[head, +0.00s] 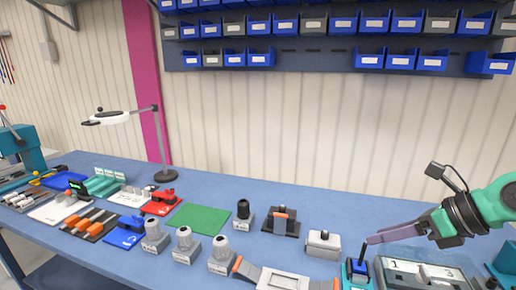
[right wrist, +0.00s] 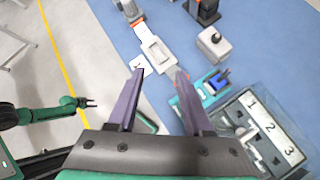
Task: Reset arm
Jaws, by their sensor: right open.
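My right gripper (head: 368,241) reaches in from the right in the head view, above the front right of the blue bench. In the right wrist view its two dark purple fingers (right wrist: 160,78) stand wide apart with nothing between them. Below and beyond them lies a grey-white tray with orange ends (right wrist: 156,54). In the head view, a teal holder with a blue top (head: 356,274) stands just below the fingertips. My left gripper (right wrist: 87,103) shows small at the left of the right wrist view, over the floor, away from the bench; its jaws are too small to read.
A grey case with numbered slots (head: 425,272) lies right of the teal holder. A grey box with a black knob (head: 323,243), several grey connector blocks (head: 184,245), a green mat (head: 199,219) and a lamp (head: 160,150) stand on the bench. Blue bins (head: 375,20) hang behind.

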